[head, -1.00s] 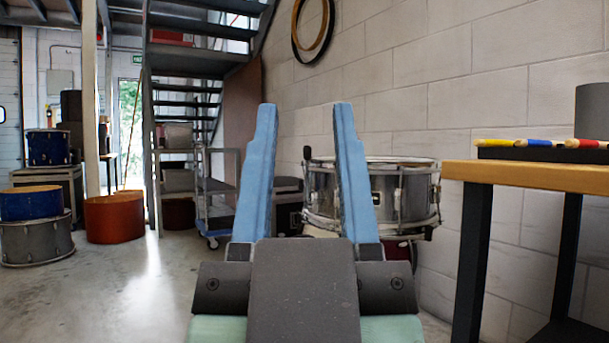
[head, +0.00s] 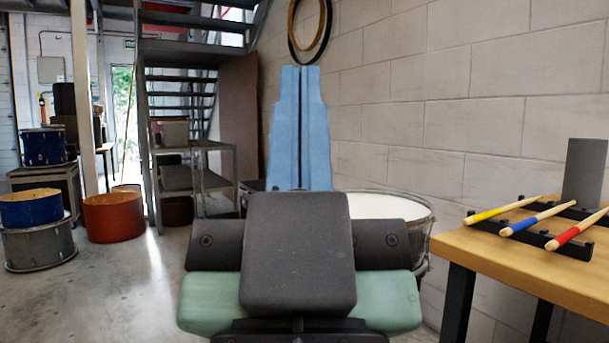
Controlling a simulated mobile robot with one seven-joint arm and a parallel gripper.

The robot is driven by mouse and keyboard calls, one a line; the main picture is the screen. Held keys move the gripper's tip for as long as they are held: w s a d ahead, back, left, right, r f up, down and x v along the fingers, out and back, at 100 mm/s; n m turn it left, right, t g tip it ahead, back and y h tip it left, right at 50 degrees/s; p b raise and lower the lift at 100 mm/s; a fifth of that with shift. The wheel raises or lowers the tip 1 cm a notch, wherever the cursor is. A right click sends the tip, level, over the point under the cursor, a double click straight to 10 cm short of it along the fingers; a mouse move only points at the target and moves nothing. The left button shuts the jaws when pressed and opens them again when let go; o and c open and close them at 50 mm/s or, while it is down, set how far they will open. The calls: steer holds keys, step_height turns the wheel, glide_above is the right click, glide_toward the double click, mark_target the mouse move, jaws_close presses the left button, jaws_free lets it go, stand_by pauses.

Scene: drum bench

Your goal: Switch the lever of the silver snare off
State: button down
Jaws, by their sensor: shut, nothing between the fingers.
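The silver snare (head: 420,232) stands near the wall, right of centre in the head view. Its white drumhead (head: 385,205) faces up, and part of its right rim and shell shows. My gripper and wrist cover its left and front sides. The lever is not visible. My gripper (head: 300,70) has two blue fingers pressed together, pointing up in the picture, with nothing between them. In the picture the fingertips lie left of and above the snare; I cannot tell how far apart they are in depth.
A shelf cart (head: 195,165), stairs and several drums, including an orange one (head: 113,216), are farther left.

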step_height(320, 180, up, 12)
steer(key=p, duration=0.9)
steer(key=shift+f, duration=0.1)
steer(key=shift+w, duration=0.1)
